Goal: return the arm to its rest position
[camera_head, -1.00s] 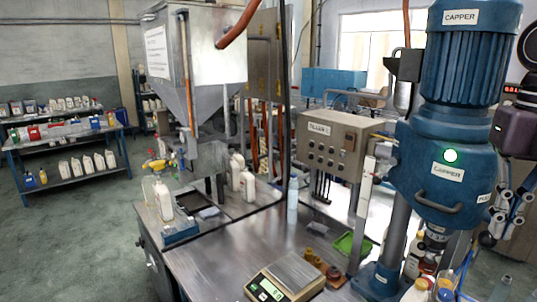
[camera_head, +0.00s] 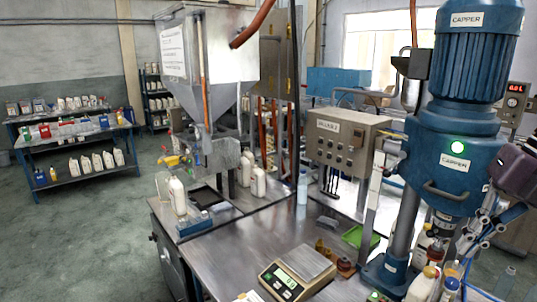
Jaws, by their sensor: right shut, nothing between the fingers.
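My right arm comes in at the right edge, with a dark wrist link beside the blue capper machine (camera_head: 455,150). My right gripper (camera_head: 474,242) hangs below that link, tilted down and to the left, in front of the capper's lower right side. Its fingers are shut with nothing held. It appears just above several bottles at the capper's foot, including a white one with a yellow cap (camera_head: 421,287); the exact gap cannot be told. My left gripper is not in view.
A scale (camera_head: 297,273) and a green tray (camera_head: 360,238) are on the steel table (camera_head: 235,250). A control box (camera_head: 345,140) and a filling hopper (camera_head: 215,60) stand behind. White bottles (camera_head: 179,196) stand at the table's left. Open floor (camera_head: 85,240) lies left.

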